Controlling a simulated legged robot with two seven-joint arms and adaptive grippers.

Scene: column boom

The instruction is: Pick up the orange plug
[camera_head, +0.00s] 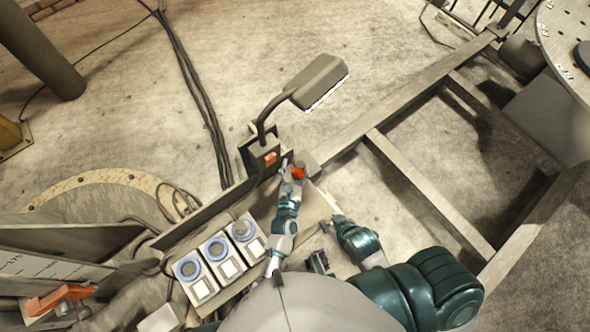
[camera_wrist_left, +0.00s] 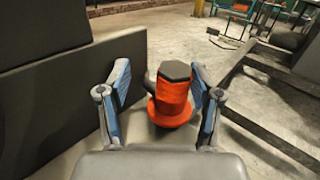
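The orange plug (camera_wrist_left: 172,100), with a dark hexagonal top, stands upright on a flat surface in the left wrist view. It also shows in the head view as a small orange-red spot (camera_head: 298,173). My left gripper (camera_wrist_left: 158,90) is open, with one blue-padded finger on each side of the plug. A gap shows between the left finger and the plug; the right finger is close to it, and I cannot tell whether they touch. My right gripper (camera_head: 331,222) is lower and to the right in the head view, away from the plug; its fingers are too small to read.
A lamp (camera_head: 318,82) on a bent arm rises beyond the plug, near a small orange block (camera_head: 270,158). Several white units with blue rings (camera_head: 216,249) stand to the left. A metal frame (camera_head: 430,195) lies to the right. A dark panel (camera_wrist_left: 65,95) stands left of my left gripper.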

